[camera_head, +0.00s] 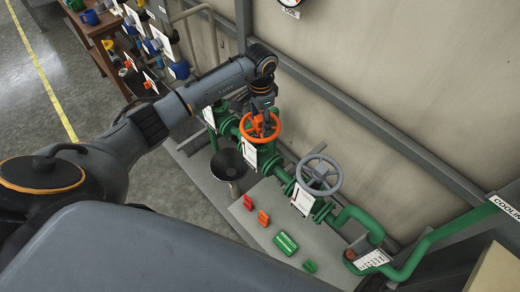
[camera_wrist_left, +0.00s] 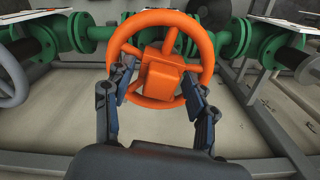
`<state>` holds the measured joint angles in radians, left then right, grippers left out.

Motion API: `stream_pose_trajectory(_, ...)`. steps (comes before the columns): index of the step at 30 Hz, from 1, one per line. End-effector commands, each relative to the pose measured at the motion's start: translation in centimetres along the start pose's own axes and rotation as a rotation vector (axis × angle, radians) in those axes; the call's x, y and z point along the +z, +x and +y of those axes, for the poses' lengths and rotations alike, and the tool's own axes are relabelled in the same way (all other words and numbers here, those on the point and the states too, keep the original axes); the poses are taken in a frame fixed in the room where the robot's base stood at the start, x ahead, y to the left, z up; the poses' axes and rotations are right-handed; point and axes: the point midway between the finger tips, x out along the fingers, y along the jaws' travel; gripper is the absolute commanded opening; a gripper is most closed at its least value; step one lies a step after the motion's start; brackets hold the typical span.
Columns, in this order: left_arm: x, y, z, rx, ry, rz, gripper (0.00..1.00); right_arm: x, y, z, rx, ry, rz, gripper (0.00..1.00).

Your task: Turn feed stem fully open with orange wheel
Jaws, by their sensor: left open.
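The orange wheel (camera_head: 260,127) sits on the green feed pipe (camera_head: 228,124), near the middle of the head view. It fills the upper middle of the left wrist view (camera_wrist_left: 125,35), with its blocky orange hub (camera_wrist_left: 160,72) facing the camera. My left gripper (camera_wrist_left: 160,82) is open, with one finger on each side of the hub, overlapping the lower rim in the picture. Whether the fingers touch the hub cannot be told. In the head view the left gripper (camera_head: 262,101) is at the wheel from above. The stem behind the hub is hidden. My right gripper is not in view.
A grey wheel (camera_head: 318,175) stands on the same pipe to the right. Red, orange and green pieces (camera_head: 285,244) lie on the grey platform (camera_head: 262,188). A dark bowl (camera_head: 229,164) stands near the pipe. A wall rail (camera_head: 380,123) runs behind.

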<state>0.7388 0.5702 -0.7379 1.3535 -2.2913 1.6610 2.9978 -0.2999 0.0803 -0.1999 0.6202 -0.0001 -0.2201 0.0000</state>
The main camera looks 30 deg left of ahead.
Motion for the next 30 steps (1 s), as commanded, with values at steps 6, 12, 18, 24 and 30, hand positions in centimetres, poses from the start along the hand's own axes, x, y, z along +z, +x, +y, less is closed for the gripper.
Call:
stream_pose_trajectory(6, 0.1, 0.0, -0.1, -0.001, 0.057, 0.000, 0.57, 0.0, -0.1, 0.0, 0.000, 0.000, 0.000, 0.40)
stream_pose_trajectory(12, 0.1, 0.0, -0.1, -0.002, 0.287, 0.000, 0.57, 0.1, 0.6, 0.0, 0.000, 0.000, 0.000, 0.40)
stream_pose_trajectory(18, 0.0, 0.0, -0.1, -0.002, 0.520, 0.001, 0.57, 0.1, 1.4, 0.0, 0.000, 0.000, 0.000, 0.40)
stream_pose_trajectory(24, 0.1, 0.1, -0.1, -0.002, 0.747, 0.000, 0.57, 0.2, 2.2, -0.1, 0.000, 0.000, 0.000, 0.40)
stream_pose_trajectory(30, 0.1, 0.1, -0.1, -0.003, 0.976, 0.000, 0.57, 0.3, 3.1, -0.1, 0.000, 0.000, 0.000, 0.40)
